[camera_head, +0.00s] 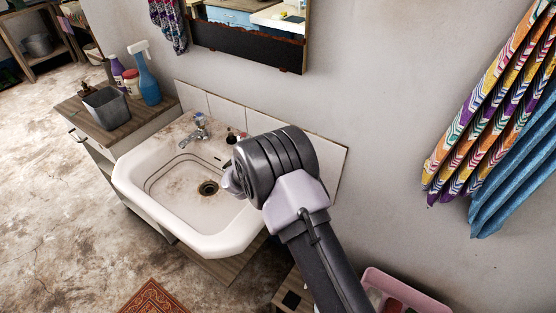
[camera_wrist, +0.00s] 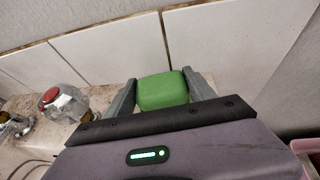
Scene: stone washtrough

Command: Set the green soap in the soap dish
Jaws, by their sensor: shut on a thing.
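The green soap (camera_wrist: 162,90) is a rounded block held between the two fingers of my gripper (camera_wrist: 160,90) in the wrist view. My gripper is shut on it, with pale tiles behind it. In the head view my arm's wrist covers the right part of the sink and hides the fingers and the soap. I cannot make out the soap dish in either view.
The stained white sink (camera_head: 228,236) has a tap (camera_head: 200,127) at its back. A grey bin (camera_head: 107,107) and blue spray bottle (camera_head: 146,80) stand on the left counter. A pink basket (camera_head: 405,290) is at lower right.

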